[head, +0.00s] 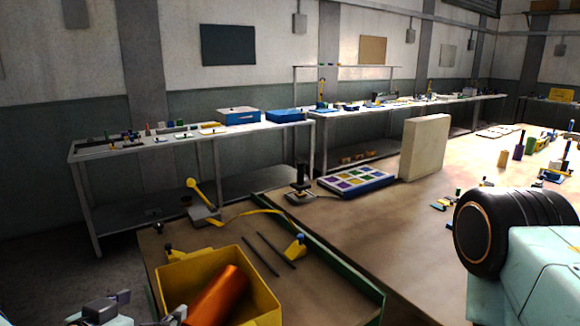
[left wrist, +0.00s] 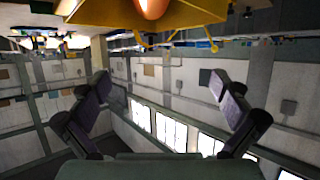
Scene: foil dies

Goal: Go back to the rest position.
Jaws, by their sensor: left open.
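My left gripper (head: 136,312) shows at the bottom left edge of the head view, in front of the yellow bin (head: 262,300). In the left wrist view its two fingers stand wide apart (left wrist: 162,105) with nothing between them. The bin holds an orange foil roll (head: 217,296). The bin (left wrist: 112,14) and roll (left wrist: 153,8) also show at the top of the left wrist view, apart from the fingers. My right gripper is out of view; only part of my right arm shows at the right.
The near bench (head: 195,240) bears a yellow-handled press (head: 202,208), two dark rods (head: 268,252) and a small yellow block (head: 296,247). A tray of coloured squares (head: 357,181) and a pale upright board (head: 425,147) stand on the large table (head: 400,225). Side tables line the wall.

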